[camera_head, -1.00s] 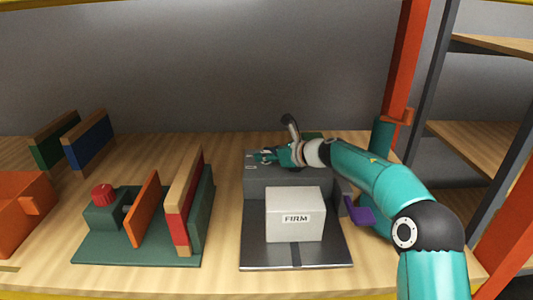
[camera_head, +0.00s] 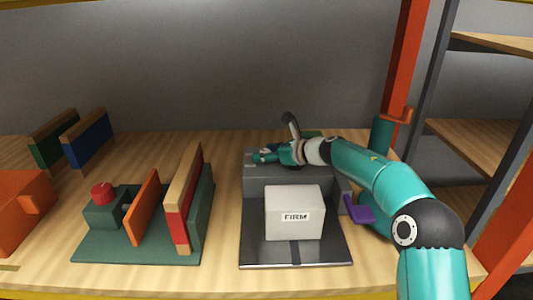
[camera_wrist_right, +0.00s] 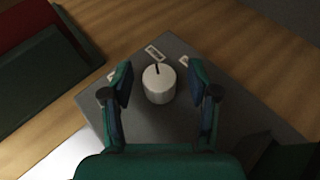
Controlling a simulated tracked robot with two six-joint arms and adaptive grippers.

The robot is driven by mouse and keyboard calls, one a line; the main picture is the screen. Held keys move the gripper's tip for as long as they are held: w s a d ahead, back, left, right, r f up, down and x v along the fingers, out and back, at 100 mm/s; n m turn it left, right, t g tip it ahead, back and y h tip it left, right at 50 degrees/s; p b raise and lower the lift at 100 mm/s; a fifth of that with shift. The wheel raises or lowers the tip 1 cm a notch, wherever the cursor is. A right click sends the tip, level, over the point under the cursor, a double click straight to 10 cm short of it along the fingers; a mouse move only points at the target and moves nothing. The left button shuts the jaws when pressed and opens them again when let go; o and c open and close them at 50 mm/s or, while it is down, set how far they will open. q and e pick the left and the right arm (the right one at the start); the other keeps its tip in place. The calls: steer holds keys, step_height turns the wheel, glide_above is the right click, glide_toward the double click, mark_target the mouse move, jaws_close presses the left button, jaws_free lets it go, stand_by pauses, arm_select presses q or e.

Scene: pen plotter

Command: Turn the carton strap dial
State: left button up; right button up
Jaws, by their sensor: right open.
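The dial is a white round knob (camera_wrist_right: 158,86) with a dark pointer mark, on the grey strap machine (camera_head: 259,185). In the wrist view the mark points up toward the middle of several small white labels (camera_wrist_right: 154,53). My right gripper (camera_wrist_right: 159,72) is open, with one finger on each side of the knob and visible gaps to both. In the head view the right gripper (camera_head: 262,157) is over the machine's top and hides the knob. A pale carton (camera_head: 294,206) labelled FIRM sits in front of the machine. My left gripper is out of view.
A purple lever (camera_head: 357,208) is at the machine's right side, near my arm. To the left, a green base (camera_head: 100,250) carries a red knob (camera_head: 102,193), an orange plate (camera_head: 142,207) and upright boards. Bare wood lies between that base and the machine.

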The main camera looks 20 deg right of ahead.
steer(key=v, duration=1.2)
steer(key=shift+f, duration=0.15)
steer(key=shift+w, duration=0.1)
